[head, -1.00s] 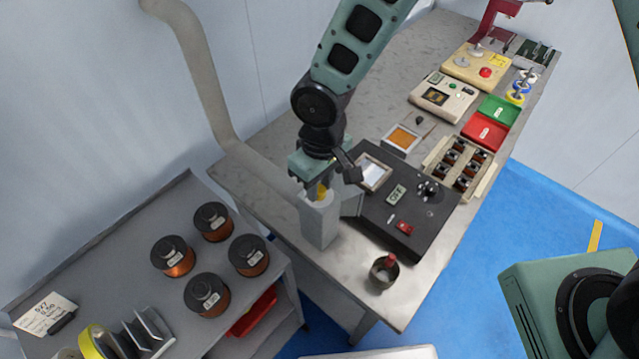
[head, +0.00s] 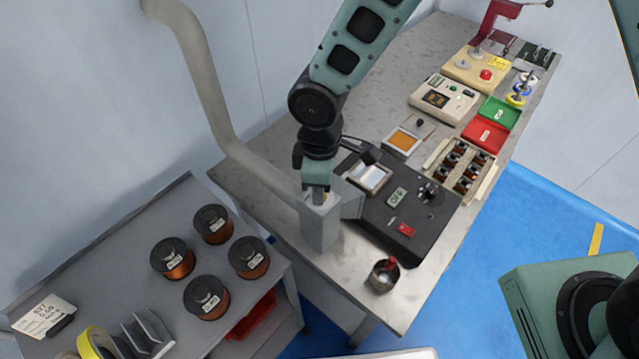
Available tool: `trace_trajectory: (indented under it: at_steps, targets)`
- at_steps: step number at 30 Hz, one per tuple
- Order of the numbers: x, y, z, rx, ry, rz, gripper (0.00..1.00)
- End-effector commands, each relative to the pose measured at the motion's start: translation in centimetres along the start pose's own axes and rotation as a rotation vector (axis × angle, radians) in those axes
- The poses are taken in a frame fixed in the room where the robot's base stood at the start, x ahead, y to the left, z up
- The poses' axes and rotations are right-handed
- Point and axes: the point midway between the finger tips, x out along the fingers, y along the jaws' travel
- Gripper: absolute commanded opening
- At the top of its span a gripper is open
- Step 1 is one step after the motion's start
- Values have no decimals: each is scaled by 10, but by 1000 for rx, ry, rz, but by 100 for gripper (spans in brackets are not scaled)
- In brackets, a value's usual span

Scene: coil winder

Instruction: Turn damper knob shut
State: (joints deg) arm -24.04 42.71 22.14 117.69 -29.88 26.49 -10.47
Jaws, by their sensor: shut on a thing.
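My gripper (head: 319,198) points down onto the top of this box and is shut on the knob. The gripper body hides most of the knob, so its angle cannot be told. A grey pipe (head: 212,90) runs down the wall to the box.
A black device (head: 385,222) stands right beside the box, with a small metal cup (head: 383,276) in front of it. Wire spools (head: 206,297) stand on the lower grey shelf at left. Trays and instruments fill the bench's far right.

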Motion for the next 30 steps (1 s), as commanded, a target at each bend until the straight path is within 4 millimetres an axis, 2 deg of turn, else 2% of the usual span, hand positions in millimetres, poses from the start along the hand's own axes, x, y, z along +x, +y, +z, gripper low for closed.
trace_trajectory:
  at_steps: [14,15,17,26,30]
  targets:
    - [-1,1,-1,-14,2,2,4]
    - [-1,1,-1,-14,2,3,35]
    - [-1,1,-1,-14,2,2,48]
    - [-2,0,0,-13,1,1,48]
    - [-13,1,-1,-11,3,3,48]
